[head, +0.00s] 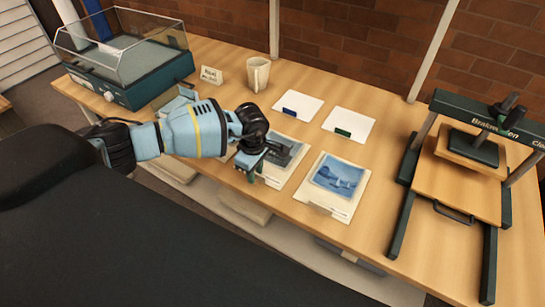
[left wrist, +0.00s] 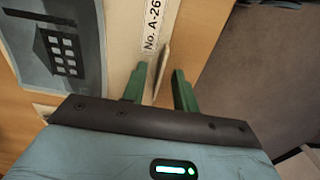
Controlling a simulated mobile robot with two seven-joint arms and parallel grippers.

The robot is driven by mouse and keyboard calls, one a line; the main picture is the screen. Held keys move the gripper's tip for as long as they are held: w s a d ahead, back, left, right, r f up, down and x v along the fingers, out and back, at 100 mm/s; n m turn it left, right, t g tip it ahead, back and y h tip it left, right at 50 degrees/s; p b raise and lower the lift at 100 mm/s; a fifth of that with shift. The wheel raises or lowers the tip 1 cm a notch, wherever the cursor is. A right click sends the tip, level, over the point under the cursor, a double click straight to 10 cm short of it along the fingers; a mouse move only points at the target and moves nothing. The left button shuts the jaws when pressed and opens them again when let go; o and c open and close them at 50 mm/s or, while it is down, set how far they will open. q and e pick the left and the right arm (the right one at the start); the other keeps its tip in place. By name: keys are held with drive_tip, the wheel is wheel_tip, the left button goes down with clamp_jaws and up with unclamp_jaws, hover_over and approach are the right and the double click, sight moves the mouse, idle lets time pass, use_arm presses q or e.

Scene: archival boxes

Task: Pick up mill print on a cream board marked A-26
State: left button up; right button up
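The cream board marked No. A-26 (left wrist: 115,45) lies flat near the table's front edge, with a dark blue-grey print of a building (left wrist: 58,48) on it. In the head view this board (head: 275,178) is partly hidden by my left gripper (head: 250,167). In the left wrist view my left gripper (left wrist: 160,70) is open, with its green fingers on either side of a thin cream tab (left wrist: 163,58) at the board's edge. Gaps show between the tab and both fingers. My right gripper is not in view.
Another cream board with a blue print (head: 338,183) lies to the right. Two white cards (head: 298,106) (head: 348,125) lie behind. A mug (head: 257,74), a small sign (head: 211,75) and a clear-lidded case (head: 130,60) stand left. A press (head: 465,165) stands right.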

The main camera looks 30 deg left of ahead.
use_arm(q)
clamp_jaws()
drive_tip(key=shift+r, duration=0.45)
drive_tip(key=r, duration=0.1)
drive_tip(key=s+r, duration=0.1)
drive_tip(key=shift+r, duration=0.4)
drive_tip(key=s+a+r, duration=0.1)
drive_tip(key=s, duration=1.4)
drive_tip(key=shift+a+r, duration=0.15)
drive_tip(key=shift+a, duration=0.05)
